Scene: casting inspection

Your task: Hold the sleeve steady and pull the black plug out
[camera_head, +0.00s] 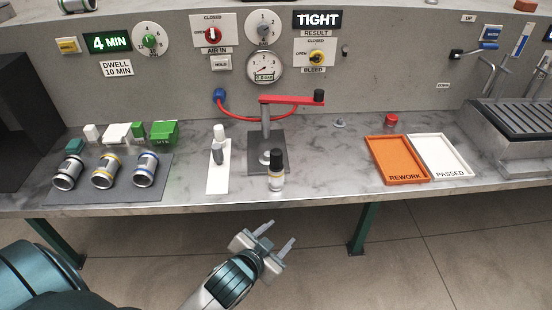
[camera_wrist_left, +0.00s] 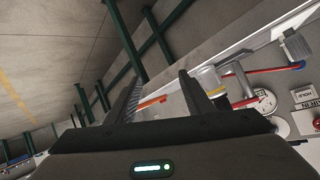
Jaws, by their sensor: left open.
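A small upright sleeve (camera_head: 276,184), silvery with a yellow band, stands near the front edge of the bench. A black plug (camera_head: 276,157) sits in its top end. My left gripper (camera_head: 279,234) is in front of the bench, out over the floor and apart from the sleeve. Its two fingers are spread with nothing between them; they also show empty in the left wrist view (camera_wrist_left: 158,96). A pale, yellow-marked thing beside one finger there may be the sleeve, partly hidden. My right gripper is not in view.
A stand with a red arm (camera_head: 290,100) is behind the sleeve. A white strip (camera_head: 218,182) with a small fitting is left of it. Several banded sleeves (camera_head: 105,170) lie on a dark mat further left. Orange (camera_head: 398,181) and white (camera_head: 455,175) trays are right. Bench between is clear.

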